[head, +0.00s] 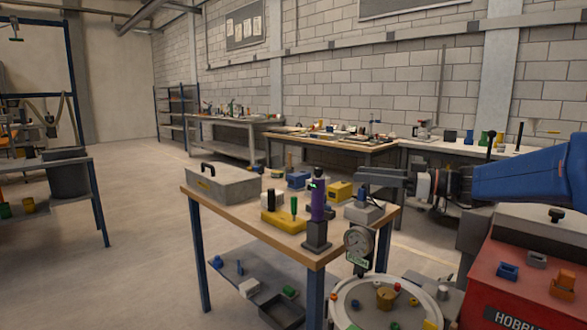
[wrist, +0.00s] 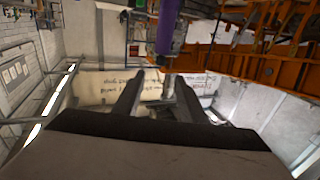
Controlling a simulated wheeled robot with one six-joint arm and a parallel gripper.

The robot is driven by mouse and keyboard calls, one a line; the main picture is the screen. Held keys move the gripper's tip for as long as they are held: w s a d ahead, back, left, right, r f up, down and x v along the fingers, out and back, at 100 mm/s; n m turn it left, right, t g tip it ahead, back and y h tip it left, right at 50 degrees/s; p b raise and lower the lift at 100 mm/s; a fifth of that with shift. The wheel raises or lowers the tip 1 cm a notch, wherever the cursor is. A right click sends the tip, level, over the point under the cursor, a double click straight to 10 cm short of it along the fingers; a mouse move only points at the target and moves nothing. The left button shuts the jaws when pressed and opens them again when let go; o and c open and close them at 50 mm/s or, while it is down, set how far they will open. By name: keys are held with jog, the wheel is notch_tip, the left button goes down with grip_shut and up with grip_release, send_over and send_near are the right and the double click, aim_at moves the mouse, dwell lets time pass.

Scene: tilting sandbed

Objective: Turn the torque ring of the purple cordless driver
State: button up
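The purple cordless driver (head: 317,207) stands upright in a dark block-shaped holder (head: 316,238) near the front corner of the wooden-topped bench. It has a dark top with a small green mark; I cannot make out the torque ring. My gripper (head: 360,175) is to the right of the driver, at about the height of its upper part, pointing left and not touching it. In the wrist view, the two fingers of my gripper (wrist: 160,76) are spread with nothing between them. The driver's purple body (wrist: 168,27) shows at the top, beyond the fingertips.
The bench also holds a grey case (head: 222,185), a yellow tray (head: 283,220), a green-handled tool (head: 294,206) and a yellow box (head: 340,191). A dial gauge (head: 359,241) and a round tray (head: 352,312) are at the front. A red cabinet (head: 525,285) stands right.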

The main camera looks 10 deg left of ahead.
aim_at(318, 172)
jog(key=x, duration=1.7)
jog(key=shift+a, duration=0.2)
jog(key=shift+s, duration=0.1)
grip_shut()
